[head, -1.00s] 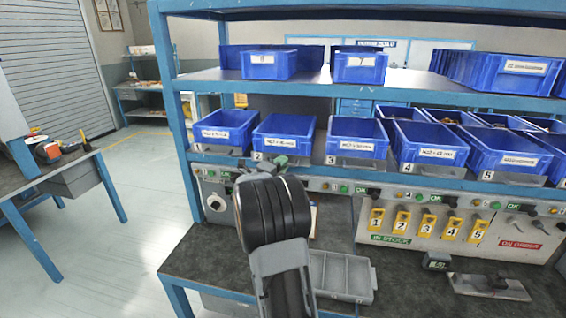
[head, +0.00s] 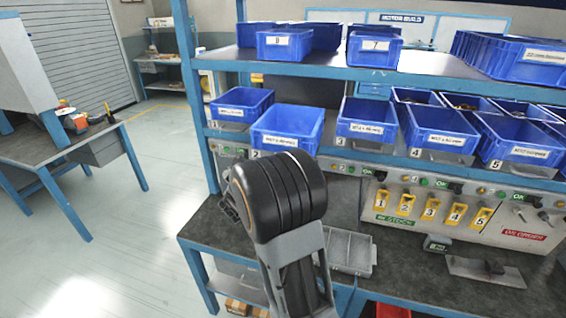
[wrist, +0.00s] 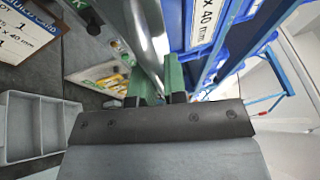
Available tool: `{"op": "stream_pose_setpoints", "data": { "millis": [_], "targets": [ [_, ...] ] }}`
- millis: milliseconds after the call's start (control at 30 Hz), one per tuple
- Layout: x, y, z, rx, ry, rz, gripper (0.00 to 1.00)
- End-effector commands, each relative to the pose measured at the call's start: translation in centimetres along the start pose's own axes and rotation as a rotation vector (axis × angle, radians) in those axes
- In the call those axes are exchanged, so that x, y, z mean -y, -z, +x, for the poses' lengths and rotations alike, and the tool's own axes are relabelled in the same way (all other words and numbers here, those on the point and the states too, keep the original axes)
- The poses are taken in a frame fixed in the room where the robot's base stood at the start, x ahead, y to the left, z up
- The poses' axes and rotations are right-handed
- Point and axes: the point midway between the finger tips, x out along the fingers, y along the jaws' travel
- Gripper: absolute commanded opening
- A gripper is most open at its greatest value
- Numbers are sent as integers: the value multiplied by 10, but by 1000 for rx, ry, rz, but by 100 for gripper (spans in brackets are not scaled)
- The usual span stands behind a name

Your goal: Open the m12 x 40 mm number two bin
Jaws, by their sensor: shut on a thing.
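The number two bin (head: 290,122) is a blue open-top bin on the middle shelf. It stands out toward me, further forward than the bins on either side. Its white label shows "x 40 mm" in the wrist view (wrist: 206,20). My gripper (wrist: 160,82) has green fingers, closed on a shiny grey metal piece (wrist: 152,42) beside the bin's front, which looks like its pull lip. In the head view my arm hides the fingers and the grip. The inside of the bin shows only in part.
Bin one (head: 241,103) and bin three (head: 366,122) stand on either side. Below the shelf are a panel with yellow numbered tags (head: 429,208) and a grey divided tray (head: 350,250) on the dark bench (head: 400,270). Open floor lies to the left.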

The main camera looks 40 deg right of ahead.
Motion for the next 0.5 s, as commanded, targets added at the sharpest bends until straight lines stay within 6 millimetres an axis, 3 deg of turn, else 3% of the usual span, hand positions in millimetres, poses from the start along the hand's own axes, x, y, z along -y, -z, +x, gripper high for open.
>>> {"op": "stream_pose_setpoints", "data": {
  "millis": [267, 300, 500],
  "targets": [
    [0, 0, -1, -1, 0, 1, 0],
    [0, 0, -1, 0, 0, 1, 15],
    [0, 0, -1, 0, 0, 1, 35]
  ]
}}
